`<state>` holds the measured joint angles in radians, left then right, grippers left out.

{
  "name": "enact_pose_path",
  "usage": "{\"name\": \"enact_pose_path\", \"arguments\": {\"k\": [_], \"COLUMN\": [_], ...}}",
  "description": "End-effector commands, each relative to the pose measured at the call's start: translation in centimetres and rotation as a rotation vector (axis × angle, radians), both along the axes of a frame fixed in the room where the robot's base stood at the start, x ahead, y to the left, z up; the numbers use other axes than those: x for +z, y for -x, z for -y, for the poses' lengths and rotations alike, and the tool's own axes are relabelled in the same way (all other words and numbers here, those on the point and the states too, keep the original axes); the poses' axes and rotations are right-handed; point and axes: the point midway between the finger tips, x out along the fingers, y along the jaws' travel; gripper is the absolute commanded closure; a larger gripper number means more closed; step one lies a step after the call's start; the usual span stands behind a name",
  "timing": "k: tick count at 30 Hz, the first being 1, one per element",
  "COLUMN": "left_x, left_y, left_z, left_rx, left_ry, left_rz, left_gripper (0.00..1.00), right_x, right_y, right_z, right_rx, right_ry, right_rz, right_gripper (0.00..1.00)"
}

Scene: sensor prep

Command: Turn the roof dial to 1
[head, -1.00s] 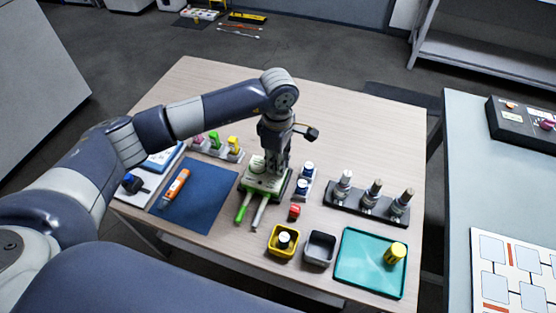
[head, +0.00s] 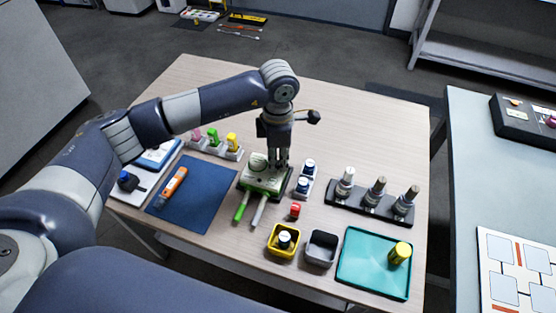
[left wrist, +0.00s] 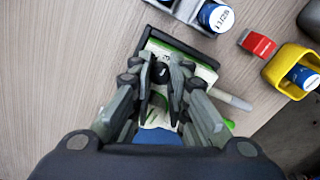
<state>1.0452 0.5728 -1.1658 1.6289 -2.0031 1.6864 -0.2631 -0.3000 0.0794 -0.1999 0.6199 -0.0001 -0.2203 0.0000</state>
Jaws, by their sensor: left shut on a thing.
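The device (head: 257,184), a pale box with a green and dark base, stands near the middle of the wooden table. My left gripper (head: 280,165) points straight down at its top. In the left wrist view a dark round knob, the roof dial (left wrist: 161,72), sits between the fingertips of the left gripper (left wrist: 162,75), which is shut on it. The fingers cover much of the device top, and the dial's numbers and pointer setting cannot be read. My right gripper is not in view.
Blue-capped vials (head: 304,181) stand close right of the device, with a red block (head: 295,210) in front. A yellow bin (head: 273,251), grey bin (head: 321,247) and teal tray (head: 362,278) lie nearer. A blue mat (head: 205,205) lies left. The table's back is clear.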

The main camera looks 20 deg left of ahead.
Motion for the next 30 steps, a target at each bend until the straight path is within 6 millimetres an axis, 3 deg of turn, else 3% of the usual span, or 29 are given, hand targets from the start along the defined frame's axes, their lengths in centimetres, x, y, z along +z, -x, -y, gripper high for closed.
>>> {"name": "enact_pose_path", "arguments": {"k": [12,26,27,30], "left_x": [-0.01,0.04,0.04,0.04], "left_y": [0.01,0.01,0.01,0.01], "left_z": [0.01,0.0,0.0,0.0], "left_rx": [0.168,0.182,0.182,0.182], "left_ry": [0.0,0.0,0.0,0.0], "left_rz": [-0.001,0.0,0.0,0.0], "left_gripper": [1.0,1.0,0.8,0.62], "right_x": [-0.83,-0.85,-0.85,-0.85], "right_y": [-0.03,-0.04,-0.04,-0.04], "right_z": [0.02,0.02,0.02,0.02], "right_rx": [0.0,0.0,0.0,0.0], "right_ry": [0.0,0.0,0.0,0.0], "right_rz": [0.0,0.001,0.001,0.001], "right_gripper": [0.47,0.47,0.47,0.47]}}
